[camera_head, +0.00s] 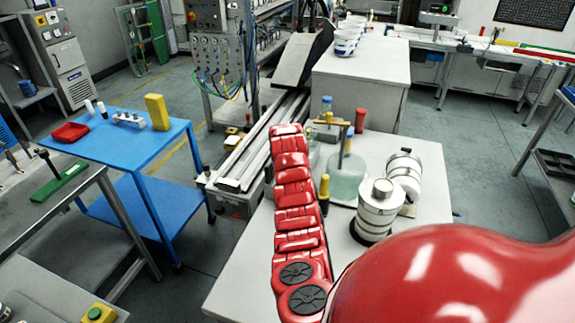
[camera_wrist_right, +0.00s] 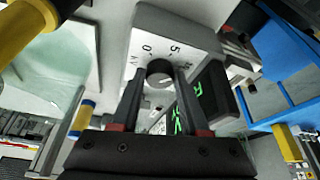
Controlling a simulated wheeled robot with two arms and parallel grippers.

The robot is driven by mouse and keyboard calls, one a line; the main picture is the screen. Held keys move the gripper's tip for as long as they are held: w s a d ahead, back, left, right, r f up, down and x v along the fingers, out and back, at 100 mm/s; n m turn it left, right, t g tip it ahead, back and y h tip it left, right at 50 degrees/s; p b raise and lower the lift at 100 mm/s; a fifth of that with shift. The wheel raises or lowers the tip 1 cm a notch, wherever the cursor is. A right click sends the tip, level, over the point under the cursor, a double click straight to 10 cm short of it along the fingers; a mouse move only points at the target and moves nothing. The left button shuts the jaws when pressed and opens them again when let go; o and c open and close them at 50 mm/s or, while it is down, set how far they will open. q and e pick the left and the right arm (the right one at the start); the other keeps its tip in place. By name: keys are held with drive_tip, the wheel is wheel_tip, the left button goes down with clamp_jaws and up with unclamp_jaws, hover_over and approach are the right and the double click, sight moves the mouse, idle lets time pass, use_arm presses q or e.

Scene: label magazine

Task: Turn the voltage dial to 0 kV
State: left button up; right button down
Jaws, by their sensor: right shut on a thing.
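In the right wrist view, the voltage dial (camera_wrist_right: 159,73) is a round dark knob on a pale panel (camera_wrist_right: 160,30). Printed 0 and 5 marks and partly readable letters surround it, with the 0 on the left and the 5 above. My right gripper (camera_wrist_right: 160,82) has one finger on each side of the knob and is shut on it. I cannot tell exactly which mark the knob points to. I cannot make out the dial or the right gripper's fingertips in the head view. My left gripper is not in view.
Green digits show on a dark display (camera_wrist_right: 208,95) beside the dial. In the head view, a glass vessel (camera_head: 345,178), a yellow-capped bottle (camera_head: 324,192) and metal cylinders (camera_head: 377,203) crowd the white table (camera_head: 240,262). A blue cart (camera_head: 150,147) stands to the left.

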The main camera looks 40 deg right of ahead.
drive_tip(key=n+y+b, duration=0.1)
drive_tip(key=n+b, duration=0.1)
drive_tip(key=b, duration=0.1)
drive_tip(key=n+t+y+b, duration=0.1)
drive_tip(key=n+b, duration=0.5)
drive_tip(key=shift+s+d+f+t+y, duration=0.15)
drive_tip(key=shift+d+f+t+y, duration=0.05)
drive_tip(key=shift+d+t+y, duration=0.2)
drive_tip(key=shift+n+y+b, duration=0.3)
drive_tip(key=shift+n+b, duration=0.35)
drive_tip(key=shift+n, duration=0.35)
drive_tip(key=shift+r+n+y+b, duration=0.2)
drive_tip(key=shift+n+y+b, duration=0.4)
drive_tip(key=shift+n, duration=0.7)
drive_tip(key=shift+c, duration=2.1)
unclamp_jaws()
